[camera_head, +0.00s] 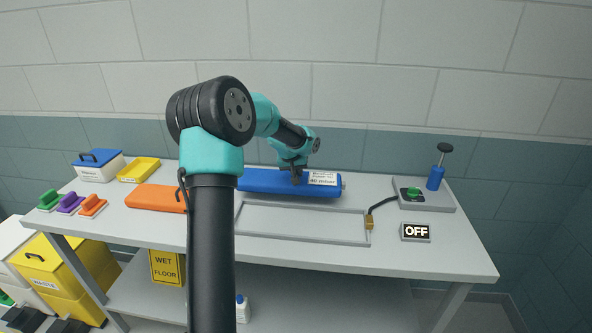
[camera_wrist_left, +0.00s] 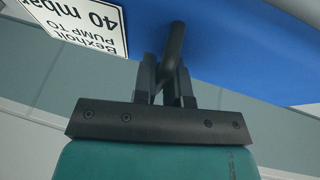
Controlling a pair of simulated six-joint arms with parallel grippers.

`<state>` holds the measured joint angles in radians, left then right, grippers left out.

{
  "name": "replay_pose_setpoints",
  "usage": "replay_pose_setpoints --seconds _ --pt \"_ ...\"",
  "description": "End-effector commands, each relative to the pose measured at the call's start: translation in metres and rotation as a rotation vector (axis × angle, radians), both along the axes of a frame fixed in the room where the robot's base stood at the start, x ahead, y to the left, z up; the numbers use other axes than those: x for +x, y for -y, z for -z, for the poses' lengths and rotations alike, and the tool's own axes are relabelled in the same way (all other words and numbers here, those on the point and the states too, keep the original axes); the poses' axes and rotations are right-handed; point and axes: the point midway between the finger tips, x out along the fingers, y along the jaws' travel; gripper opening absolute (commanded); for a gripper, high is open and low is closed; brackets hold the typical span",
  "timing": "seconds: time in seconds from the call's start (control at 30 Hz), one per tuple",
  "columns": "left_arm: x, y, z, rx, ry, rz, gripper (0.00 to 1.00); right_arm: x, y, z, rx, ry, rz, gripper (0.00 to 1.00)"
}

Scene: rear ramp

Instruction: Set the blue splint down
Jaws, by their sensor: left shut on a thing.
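The blue splint (camera_head: 262,183) is long, with a white label (camera_head: 322,178) reading "40 mbar" at its right end. It lies level behind the grey rectangular frame (camera_head: 300,240) in the head view; I cannot tell whether it touches the table. In the left wrist view the gripper (camera_wrist_left: 167,75) is shut on a dark handle (camera_wrist_left: 175,42) of the splint (camera_wrist_left: 240,40). My arm hides the splint's left end. My right gripper is not in view.
An orange splint (camera_head: 155,198) lies at left. A pump (camera_head: 436,178) with a green knob (camera_head: 413,192), a hose (camera_head: 383,202) with a brass fitting and an OFF sign (camera_head: 415,232) stand at right. Colored brushes (camera_head: 70,203), a yellow tray (camera_head: 139,170) and a blue-lidded box (camera_head: 98,170) are at far left.

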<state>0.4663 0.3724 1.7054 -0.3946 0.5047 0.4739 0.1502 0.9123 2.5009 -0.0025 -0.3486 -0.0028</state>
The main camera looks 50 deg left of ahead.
Motion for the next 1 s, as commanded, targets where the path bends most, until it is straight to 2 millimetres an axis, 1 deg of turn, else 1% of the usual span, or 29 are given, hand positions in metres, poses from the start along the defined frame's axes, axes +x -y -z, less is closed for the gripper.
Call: replay_pose_setpoints --seconds 0.1,0.3,0.5,0.9,1.0 --pt "0.014 -0.016 0.002 0.002 0.002 -0.002 0.0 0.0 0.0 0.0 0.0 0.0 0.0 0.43" --pt "0.035 -0.039 0.005 0.001 0.002 -0.001 0.0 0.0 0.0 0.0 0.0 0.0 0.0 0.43" --pt "0.049 -0.054 0.006 0.001 0.002 -0.001 0.0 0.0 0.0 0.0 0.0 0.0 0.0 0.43" --pt "0.051 -0.057 0.006 0.001 0.0 -0.001 0.0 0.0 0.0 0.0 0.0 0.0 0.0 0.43" --pt "0.054 -0.06 0.007 0.001 0.001 0.0 0.0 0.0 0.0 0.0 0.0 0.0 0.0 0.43"
